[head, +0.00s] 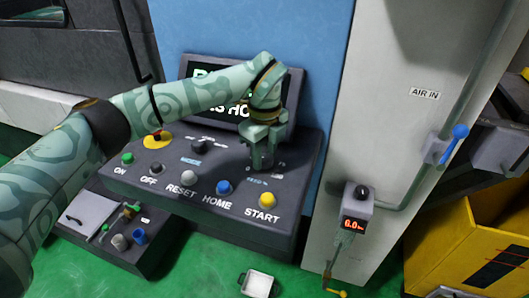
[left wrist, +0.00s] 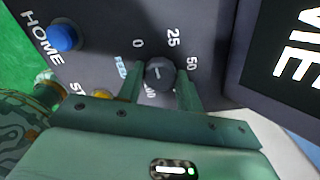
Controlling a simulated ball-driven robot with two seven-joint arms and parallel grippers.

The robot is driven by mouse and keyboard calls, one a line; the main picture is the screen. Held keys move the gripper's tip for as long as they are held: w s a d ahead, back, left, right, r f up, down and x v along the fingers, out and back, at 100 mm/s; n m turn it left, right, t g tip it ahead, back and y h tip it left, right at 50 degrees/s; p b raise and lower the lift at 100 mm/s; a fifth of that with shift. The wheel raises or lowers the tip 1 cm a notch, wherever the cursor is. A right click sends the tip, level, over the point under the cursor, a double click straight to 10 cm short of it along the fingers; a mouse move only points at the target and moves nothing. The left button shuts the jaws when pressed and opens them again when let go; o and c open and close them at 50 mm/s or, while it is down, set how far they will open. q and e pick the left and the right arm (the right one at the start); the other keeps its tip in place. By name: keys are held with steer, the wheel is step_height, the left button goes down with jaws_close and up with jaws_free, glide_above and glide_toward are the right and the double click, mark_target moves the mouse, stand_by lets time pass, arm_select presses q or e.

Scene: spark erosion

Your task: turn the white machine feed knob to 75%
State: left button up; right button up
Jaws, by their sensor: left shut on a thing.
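The feed knob (left wrist: 159,72) is a small dark round knob with a short light mark on its top, in the left wrist view. Labels 0, 25 and 50 stand around it; another label is partly covered by my gripper. I cannot tell exactly which number the mark points to. My left gripper (head: 262,164) points down onto the panel above the START button. In the left wrist view its two fingers stand on either side of the knob, shut on it. In the head view the gripper hides the knob. My right gripper is not in view.
The dark control panel (head: 222,212) carries a yellow START button (head: 267,201), a blue HOME button (head: 224,187), other buttons and another dark knob (head: 201,146). A screen (head: 211,92) stands behind, partly covered by my arm. A grey box with red digits (head: 355,224) is at right.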

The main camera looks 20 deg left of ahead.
arm_select(q)
steer(key=m+p, duration=0.2)
steer(key=m, duration=0.1)
steer(key=shift+r, duration=0.25)
steer(key=m+p, duration=0.2)
steer(key=m, duration=0.1)
steer(key=shift+w+m+p, duration=0.1)
steer(key=shift+m+p, duration=0.25)
steer(key=shift+m, duration=0.05)
steer(key=m+p, duration=0.2)
steer(key=m, duration=0.2)
steer(key=shift+m, duration=0.3)
steer(key=m+p, duration=0.1)
steer(key=m, duration=0.2)
steer(key=shift+d+m, duration=0.1)
steer(key=shift+m, duration=0.2)
steer(key=m+p, duration=0.1)
steer(key=m, duration=0.7)
steer(key=shift+f+p, duration=0.1)
steer(key=shift+p, duration=0.25)
steer(key=m, duration=0.4)
steer(key=shift+m+p, duration=0.3)
steer(key=shift+m, duration=1.6)
